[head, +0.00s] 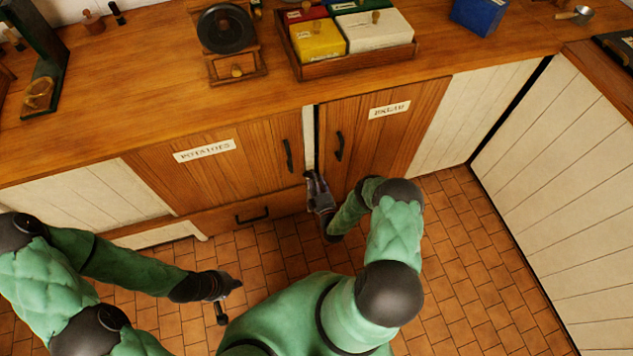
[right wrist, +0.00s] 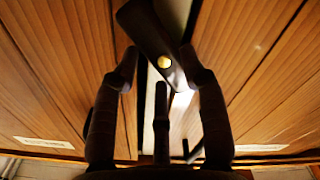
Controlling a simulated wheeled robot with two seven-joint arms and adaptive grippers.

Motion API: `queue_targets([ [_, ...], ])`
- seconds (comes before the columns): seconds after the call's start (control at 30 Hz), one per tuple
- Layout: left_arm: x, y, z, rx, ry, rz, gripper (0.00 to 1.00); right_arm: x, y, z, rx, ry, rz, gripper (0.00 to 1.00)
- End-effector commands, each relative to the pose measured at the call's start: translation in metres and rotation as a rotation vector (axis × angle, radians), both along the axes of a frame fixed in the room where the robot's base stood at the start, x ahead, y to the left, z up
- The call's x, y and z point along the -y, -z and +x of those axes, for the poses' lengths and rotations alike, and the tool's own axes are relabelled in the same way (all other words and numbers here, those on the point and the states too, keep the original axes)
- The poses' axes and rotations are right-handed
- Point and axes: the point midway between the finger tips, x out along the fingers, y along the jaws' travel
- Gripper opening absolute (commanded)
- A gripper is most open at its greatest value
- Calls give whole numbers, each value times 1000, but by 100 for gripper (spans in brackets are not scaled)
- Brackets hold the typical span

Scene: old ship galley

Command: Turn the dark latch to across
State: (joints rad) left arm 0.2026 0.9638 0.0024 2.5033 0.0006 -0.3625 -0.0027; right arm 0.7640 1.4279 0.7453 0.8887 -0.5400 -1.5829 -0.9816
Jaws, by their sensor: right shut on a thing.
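The dark latch (right wrist: 148,32) shows in the right wrist view as a dark bar with a brass pivot. It lies slanted over the pale strip between two wooden cupboard doors. My right gripper (right wrist: 160,82) is shut on its lower end, with fingers on both sides. In the head view my right gripper (head: 314,180) is at the lower end of the gap between the potatoes door (head: 220,165) and the right-hand labelled door (head: 375,135). The latch is hidden by the gripper there. My left gripper (head: 230,298) is open and empty above the tiled floor.
Each door has a dark handle (head: 339,146) near the gap. A drawer (head: 270,205) with a dark handle is below the potatoes door. The counter (head: 150,95) above holds a grinder (head: 236,68) and a wooden tray (head: 360,67) of boxes. White panelling (head: 565,190) stands at the right.

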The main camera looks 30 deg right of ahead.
Motion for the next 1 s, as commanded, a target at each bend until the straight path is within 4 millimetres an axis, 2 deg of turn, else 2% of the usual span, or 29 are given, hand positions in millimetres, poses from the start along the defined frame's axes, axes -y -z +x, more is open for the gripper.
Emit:
queue_targets([
  [0.6,0,9,0,0,0,0,0,-6,1,1,-136,-1,-559,11],
  [1.0,0,13,0,0,0,0,0,-7,1,2,-195,-1,-806,11],
])
